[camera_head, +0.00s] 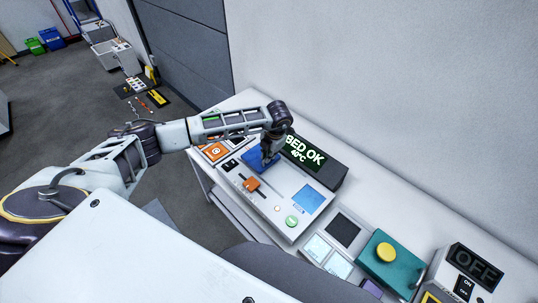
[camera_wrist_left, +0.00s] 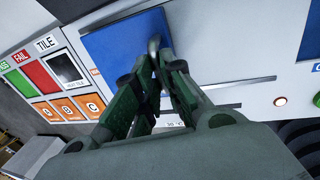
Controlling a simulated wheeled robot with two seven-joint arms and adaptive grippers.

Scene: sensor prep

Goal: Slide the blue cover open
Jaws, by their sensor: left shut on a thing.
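The blue cover (camera_head: 251,163) lies flat on the white control panel on the bench, left of the black display. It also shows in the wrist view as a dark blue plate (camera_wrist_left: 110,50). My left gripper (camera_head: 268,156) reaches down over the cover from the left. In the wrist view its green fingers (camera_wrist_left: 156,50) are close together at a small grey handle on the cover, shut on it. The fingers hide part of the handle and the cover's lower right part. My right gripper is not in view.
A black display (camera_head: 316,163) reading "BED OK 40°C" stands behind the panel. An orange slider (camera_head: 251,184), a green button (camera_head: 291,221) and a light blue square (camera_head: 307,198) are on the panel. A teal box with a yellow button (camera_head: 386,252) stands right.

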